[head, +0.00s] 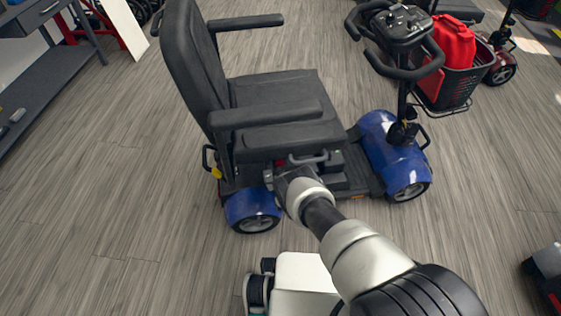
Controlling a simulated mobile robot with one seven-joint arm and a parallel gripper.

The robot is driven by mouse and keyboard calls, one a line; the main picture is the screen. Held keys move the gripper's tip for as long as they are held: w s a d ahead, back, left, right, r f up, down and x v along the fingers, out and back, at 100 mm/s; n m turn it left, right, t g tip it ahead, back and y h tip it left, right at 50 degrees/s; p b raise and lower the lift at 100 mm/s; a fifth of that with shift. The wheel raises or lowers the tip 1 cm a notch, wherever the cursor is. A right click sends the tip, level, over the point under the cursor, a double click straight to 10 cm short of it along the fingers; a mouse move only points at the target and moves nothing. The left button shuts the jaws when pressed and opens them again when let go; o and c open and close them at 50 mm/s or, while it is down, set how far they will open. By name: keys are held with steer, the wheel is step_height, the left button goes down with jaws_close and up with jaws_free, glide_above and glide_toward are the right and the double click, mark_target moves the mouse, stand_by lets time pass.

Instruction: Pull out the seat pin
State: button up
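A blue mobility scooter (378,145) with a black seat (275,95) stands in the middle of the head view. My arm reaches up from the lower right to the side of the scooter, below the seat. My gripper (272,178) is at the seat base, above and beside the rear wheel (253,218). Its fingers are small and dark against the scooter, so I cannot tell their opening or whether they touch anything. A grey handle (308,158) and a small red part (280,163) show just above it. I cannot clearly make out the seat pin.
A yellow handle (210,161) sits at the seat's rear. The front basket (452,88) holds a red can (455,42). A grey bench (40,75) stands at the left, another scooter (503,55) at the upper right. The wooden floor (120,190) at the left is clear.

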steer(key=shift+c, duration=0.3)
jaws_close()
steer(key=s+p, duration=0.1)
steer(key=s+d, duration=0.1)
steer(key=s, duration=0.1)
steer(key=shift+s+f+p, duration=0.1)
steer(key=shift+s+p, duration=0.2)
steer(key=shift+p, duration=0.1)
steer(key=shift+c, duration=1.3)
jaws_free()
steer(key=o, duration=0.3)
